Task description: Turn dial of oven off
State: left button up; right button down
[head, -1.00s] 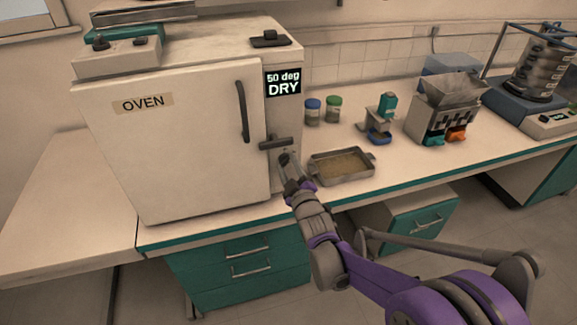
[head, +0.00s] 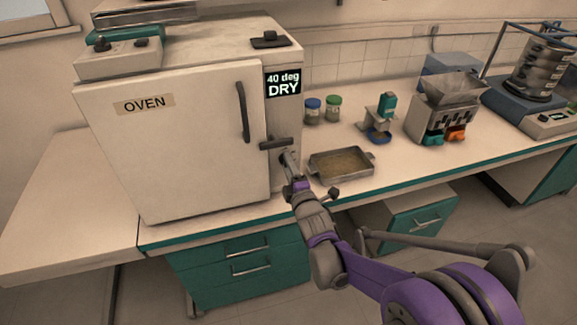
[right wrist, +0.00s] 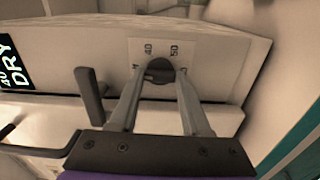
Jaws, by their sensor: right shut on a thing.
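The white oven (head: 180,150) stands on the counter with its door closed. Its display (head: 284,84) reads "40 deg DRY"; part of it also shows in the right wrist view (right wrist: 12,70). My right gripper (head: 288,160) is at the panel below the latch handle. In the right wrist view its two fingers (right wrist: 164,76) are shut on the dial, one on each side. In the head view the gripper mostly hides the dial. My left gripper is not in view.
The dark latch handle (head: 276,143) sticks out just above my right gripper. A metal tray (head: 341,166) of brownish material lies close to its right. Two jars (head: 323,109) and several lab devices stand farther right on the counter.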

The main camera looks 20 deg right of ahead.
jog(key=shift+n, duration=0.3)
jog(key=shift+c, duration=1.8)
grip_release()
jog(key=s, duration=1.1)
jog(key=shift+d, duration=0.2)
jog(key=s+m+g+p, duration=1)
jog(key=s+m, duration=0.8)
jog(key=s, duration=0.5)
jog(key=g, duration=0.2)
jog(key=shift+s+d+r+m+g+h, duration=0.25)
jog(key=shift+s+r+m+g+h, duration=0.05)
jog(key=shift+s, duration=0.1)
